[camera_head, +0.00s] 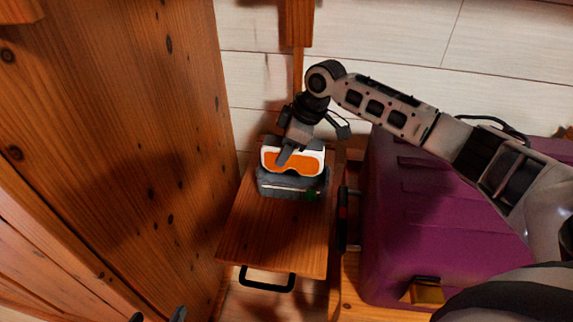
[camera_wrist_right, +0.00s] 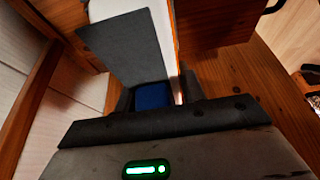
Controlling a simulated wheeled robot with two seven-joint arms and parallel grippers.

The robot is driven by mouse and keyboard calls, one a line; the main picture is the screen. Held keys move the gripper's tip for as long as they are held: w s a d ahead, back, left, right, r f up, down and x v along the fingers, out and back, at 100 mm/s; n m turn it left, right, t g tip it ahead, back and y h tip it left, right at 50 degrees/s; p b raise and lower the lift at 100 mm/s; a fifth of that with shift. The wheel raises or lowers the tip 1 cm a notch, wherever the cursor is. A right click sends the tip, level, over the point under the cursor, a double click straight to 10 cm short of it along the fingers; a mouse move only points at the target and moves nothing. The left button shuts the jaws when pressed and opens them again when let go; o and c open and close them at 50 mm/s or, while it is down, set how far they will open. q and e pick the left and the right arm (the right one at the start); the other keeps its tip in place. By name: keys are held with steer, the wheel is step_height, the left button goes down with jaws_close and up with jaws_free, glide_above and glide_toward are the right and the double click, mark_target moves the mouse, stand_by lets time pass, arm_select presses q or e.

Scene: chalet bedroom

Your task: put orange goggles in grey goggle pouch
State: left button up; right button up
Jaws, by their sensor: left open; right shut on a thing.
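The orange goggles (camera_head: 311,162) have a white frame and an orange lens. My right gripper (camera_head: 284,157) is shut on them, one finger lying across the lens. The grey goggle pouch (camera_head: 291,185) lies on a small wooden surface, directly below the goggles in the head view. The goggles overlap its far edge there; whether they are inside it or only above it I cannot tell. The right wrist view shows dark grey panels, a white strip and a blue patch close up. My left gripper (camera_head: 160,316) shows only its fingertips at the bottom edge, open and apart from everything.
The wooden surface (camera_head: 275,240) has a black handle (camera_head: 267,284) at its near end and is bare in front of the pouch. A tall wooden panel (camera_head: 130,120) stands on the left. A large purple item (camera_head: 405,235) fills the right side, under my right arm.

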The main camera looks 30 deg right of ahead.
steer(key=shift+w+d+f, duration=0.2)
steer(key=shift+w+f, duration=0.2)
steer(key=shift+f, duration=0.1)
steer(key=f+b, duration=0.1)
steer(key=f, duration=0.2)
steer(key=shift+w+d+f+b, duration=0.2)
steer(key=shift+f+b, duration=0.1)
steer(key=shift+b, duration=0.1)
steer(key=shift+r, duration=0.1)
arm_select(q)
steer(key=shift+w+d+r+t+h, duration=0.1)
steer(key=shift+d+r+t+h, duration=0.05)
steer(key=shift+r+t, duration=0.3)
steer(key=shift+w+d+r+t+h, duration=0.15)
steer(key=shift+r+t, duration=0.1)
steer(key=shift+r, duration=0.25)
steer(key=shift+s, duration=0.15)
arm_select(e)
steer(key=shift+f, duration=0.2)
arm_select(q)
steer(key=shift+s+f, duration=0.1)
steer(key=shift+f, duration=0.4)
arm_select(e)
steer(key=shift+f, duration=0.45)
steer(key=o, duration=1)
steer(key=shift+o, duration=0.2)
